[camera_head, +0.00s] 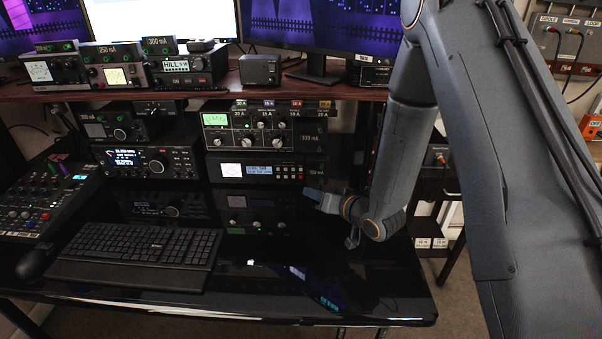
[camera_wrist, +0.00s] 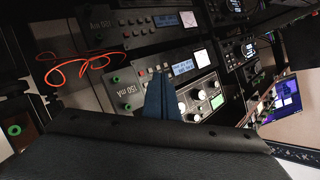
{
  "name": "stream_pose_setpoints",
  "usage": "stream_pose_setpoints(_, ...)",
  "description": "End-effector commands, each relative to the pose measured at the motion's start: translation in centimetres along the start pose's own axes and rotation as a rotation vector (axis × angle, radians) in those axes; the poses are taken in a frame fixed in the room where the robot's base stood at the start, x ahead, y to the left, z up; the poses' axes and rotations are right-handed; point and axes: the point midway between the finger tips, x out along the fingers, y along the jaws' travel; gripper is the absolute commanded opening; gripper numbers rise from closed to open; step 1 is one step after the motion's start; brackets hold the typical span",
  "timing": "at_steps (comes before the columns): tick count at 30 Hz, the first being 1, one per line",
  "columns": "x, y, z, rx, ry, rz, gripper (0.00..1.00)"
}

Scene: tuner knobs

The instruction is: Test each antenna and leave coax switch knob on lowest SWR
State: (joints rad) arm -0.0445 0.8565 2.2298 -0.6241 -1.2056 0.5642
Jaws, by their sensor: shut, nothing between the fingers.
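A tuner-like unit with a lit green meter and several pale knobs (camera_head: 262,130) stands in the right-hand stack under the shelf. It also shows, turned over, in the wrist view (camera_wrist: 200,102). Below it is a unit with a white meter and a blue display (camera_head: 258,170), seen in the wrist view (camera_wrist: 185,68) too. My gripper (camera_head: 312,193) is shut and empty, at the right of the stack's lower units. In the wrist view its blue fingers (camera_wrist: 161,97) overlap the equipment fronts; contact cannot be told. I cannot tell which knob is the coax switch, and the SWR reading is unreadable.
A keyboard (camera_head: 140,247) and a mixer (camera_head: 45,200) occupy the glossy desk's left. The desk (camera_head: 370,290) is clear at front right. A wooden shelf (camera_head: 330,96) overhangs the stack. A panel with antenna labels and cables (camera_head: 566,45) is at upper right.

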Motion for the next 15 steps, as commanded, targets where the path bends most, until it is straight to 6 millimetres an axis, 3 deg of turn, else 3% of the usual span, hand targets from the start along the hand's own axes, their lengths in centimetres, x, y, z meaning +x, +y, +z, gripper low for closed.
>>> stream_pose_setpoints(6, 0.9, -2.1, 1.3, 0.081, 0.08, -0.158, 0.0)
stream_pose_setpoints(15, 0.9, -2.4, 1.2, 0.092, 0.093, -0.179, 0.0)
